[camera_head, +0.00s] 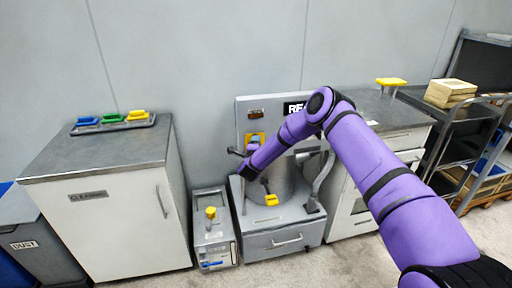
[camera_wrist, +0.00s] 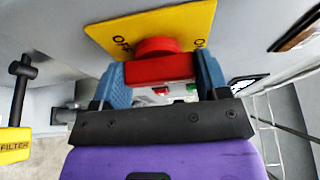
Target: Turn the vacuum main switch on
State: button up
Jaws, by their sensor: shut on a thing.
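The main switch is a red rotary handle (camera_wrist: 160,67) on a yellow plate (camera_wrist: 150,28), high in the wrist view. My gripper (camera_wrist: 163,76) has its two blue fingers on either side of the red handle and is shut on it. In the head view the yellow plate (camera_head: 256,137) is on the upright back panel of the grey machine (camera_head: 275,232). My gripper (camera_head: 250,149) is in front of the plate there and hides the handle.
A black lever with a yellow FILTER tag (camera_wrist: 14,145) stands left in the wrist view. A counter and a trolley (camera_head: 460,130) with boxes stand right. The front floor is clear.

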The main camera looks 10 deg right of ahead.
jog(key=shift+f, duration=0.1)
jog(key=o, duration=0.9)
jog(key=v, duration=1.1)
jog(key=shift+d, duration=0.1)
jog(key=shift+r, duration=0.2)
